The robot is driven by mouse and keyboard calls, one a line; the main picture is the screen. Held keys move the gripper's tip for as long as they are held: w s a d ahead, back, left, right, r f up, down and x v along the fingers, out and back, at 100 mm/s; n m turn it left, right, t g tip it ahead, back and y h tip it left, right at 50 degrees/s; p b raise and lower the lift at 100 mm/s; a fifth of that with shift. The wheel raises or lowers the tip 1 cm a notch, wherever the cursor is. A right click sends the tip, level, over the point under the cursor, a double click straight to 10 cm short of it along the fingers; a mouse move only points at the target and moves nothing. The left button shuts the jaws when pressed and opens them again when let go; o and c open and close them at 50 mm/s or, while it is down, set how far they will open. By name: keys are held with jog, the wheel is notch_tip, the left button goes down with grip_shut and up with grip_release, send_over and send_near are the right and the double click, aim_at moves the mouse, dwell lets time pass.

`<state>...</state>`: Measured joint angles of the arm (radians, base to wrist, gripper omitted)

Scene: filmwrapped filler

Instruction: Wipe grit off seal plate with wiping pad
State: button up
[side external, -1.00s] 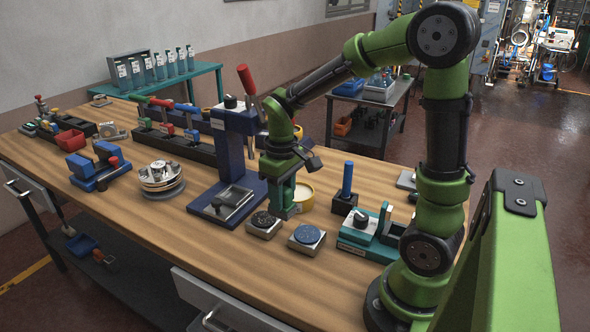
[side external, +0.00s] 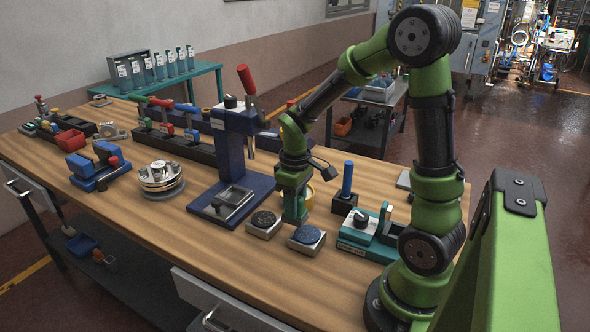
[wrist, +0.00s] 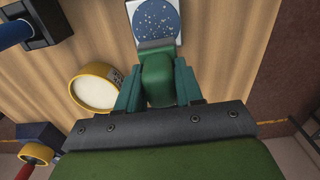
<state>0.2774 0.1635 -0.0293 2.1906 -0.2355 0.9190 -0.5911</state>
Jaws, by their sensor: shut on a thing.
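My gripper (side external: 294,203) points down and is shut on a green wiping pad (wrist: 157,78) with a grey lower end. A seal plate, a pale square block with a round blue face (side external: 306,235), stands on the bench just in front of the pad. In the wrist view, pale specks of grit dot the blue face (wrist: 157,18), and the pad's grey end overlaps the plate's near edge. I cannot tell whether they touch. A second square block with a dark, speckled round face (side external: 264,219) sits left of the gripper.
A yellow-rimmed round tub (wrist: 96,88) stands behind the gripper. A blue upright handle on a black block (side external: 346,190) and a teal fixture (side external: 366,234) stand to the right. A blue press (side external: 240,165) stands to the left. The bench front (side external: 250,270) is clear.

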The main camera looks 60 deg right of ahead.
aim_at(299, 213)
jog(key=shift+f, duration=0.85)
jog(key=shift+s+f, duration=0.45)
jog(key=shift+f, duration=0.15)
jog(key=shift+c, duration=0.3)
jog(key=shift+s, duration=2.6)
jog(key=shift+w+f, duration=0.1)
jog(key=shift+w, duration=3.05)
jog(key=shift+s, duration=3.45)
jog(key=shift+w, duration=3.35)
notch_tip(299, 213, up, 2)
jog(key=shift+w+d+r, duration=0.1)
jog(key=shift+w+r, duration=0.05)
jog(key=shift+r, duration=3.05)
